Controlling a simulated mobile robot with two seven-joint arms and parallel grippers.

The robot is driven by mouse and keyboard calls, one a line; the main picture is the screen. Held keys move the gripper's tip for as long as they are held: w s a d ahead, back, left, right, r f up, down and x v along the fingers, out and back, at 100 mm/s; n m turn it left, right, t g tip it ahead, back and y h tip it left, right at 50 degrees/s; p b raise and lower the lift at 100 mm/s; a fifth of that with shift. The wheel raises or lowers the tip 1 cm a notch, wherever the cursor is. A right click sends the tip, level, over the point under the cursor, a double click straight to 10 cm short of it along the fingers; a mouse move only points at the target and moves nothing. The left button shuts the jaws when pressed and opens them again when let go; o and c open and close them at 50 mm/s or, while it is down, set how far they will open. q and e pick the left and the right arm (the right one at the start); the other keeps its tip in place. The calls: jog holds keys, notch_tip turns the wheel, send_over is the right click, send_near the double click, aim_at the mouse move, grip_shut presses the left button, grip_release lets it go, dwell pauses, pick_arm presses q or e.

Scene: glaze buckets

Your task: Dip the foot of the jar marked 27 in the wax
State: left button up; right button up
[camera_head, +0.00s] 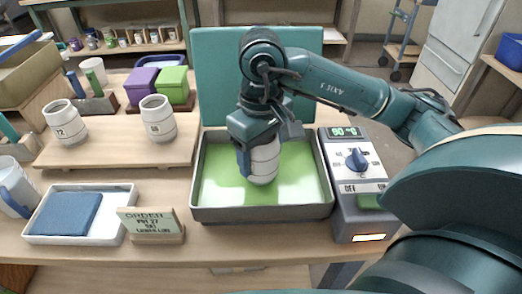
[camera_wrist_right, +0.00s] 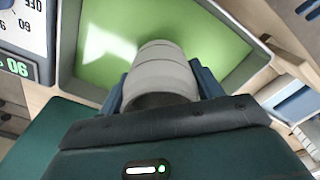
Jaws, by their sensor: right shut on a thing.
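My right gripper (camera_head: 262,150) is shut on a pale grey banded jar (camera_head: 264,168), held upright over the wax pan. The jar also shows between the fingers in the right wrist view (camera_wrist_right: 162,70). No number shows on its visible side. The pan (camera_head: 262,213) is grey-rimmed and holds light green wax (camera_head: 220,185). The jar's foot is at or just above the wax; I cannot tell whether it touches. Two similar jars, a left one (camera_head: 66,123) and a right one (camera_head: 158,118), stand on a wooden board; their small marks are not clearly readable. My left gripper is not in view.
A control box (camera_head: 352,180) with a blue dial and green display stands right of the pan. A teal panel (camera_head: 215,60) rises behind it. An order card (camera_head: 150,222) and a white tray (camera_head: 125,210) with a blue pad sit at the left front. Purple and green boxes stand behind the board.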

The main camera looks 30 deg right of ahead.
dwell(0.3)
jog(key=shift+r+p, duration=2.2)
jog(key=shift+r, duration=1.6)
